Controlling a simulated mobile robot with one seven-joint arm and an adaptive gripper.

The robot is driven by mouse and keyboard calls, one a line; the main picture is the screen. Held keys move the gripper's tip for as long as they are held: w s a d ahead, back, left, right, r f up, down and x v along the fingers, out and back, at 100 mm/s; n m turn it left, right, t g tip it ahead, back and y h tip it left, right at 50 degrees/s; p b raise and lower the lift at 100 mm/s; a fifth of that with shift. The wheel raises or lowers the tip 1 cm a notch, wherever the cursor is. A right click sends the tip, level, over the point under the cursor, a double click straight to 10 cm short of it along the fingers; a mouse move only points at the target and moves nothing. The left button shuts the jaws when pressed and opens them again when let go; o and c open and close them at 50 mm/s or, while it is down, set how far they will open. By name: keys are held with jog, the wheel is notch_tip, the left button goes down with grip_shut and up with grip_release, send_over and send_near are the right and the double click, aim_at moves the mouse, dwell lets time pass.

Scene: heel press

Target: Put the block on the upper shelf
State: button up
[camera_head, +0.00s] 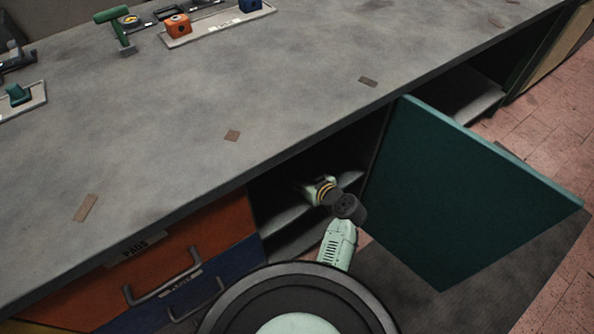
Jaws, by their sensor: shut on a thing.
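The cabinet under the bench is open and holds a grey upper shelf (280,221), with another grey surface (292,246) below it. My arm reaches into this opening, and its banded wrist is near the upper shelf's level. The gripper's fingers are hidden past the wrist, under the worktop edge. No block shows inside the cabinet; anything at the fingers is out of sight.
The green cabinet door (465,190) stands wide open, close to the right of my arm. The grey worktop (290,90) overhangs the opening. Orange (190,245) and blue (200,287) drawers with handles lie left. Tiled floor (545,125) shows at right.

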jog(key=o, duration=0.9)
jog(key=shift+f, duration=0.15)
jog(key=shift+c, duration=0.2)
jog(key=o, duration=0.5)
jog(key=shift+c, duration=0.2)
jog(key=shift+r, duration=0.25)
jog(key=b+v, duration=0.1)
jog(key=v, duration=1.1)
jog(key=shift+f, duration=0.2)
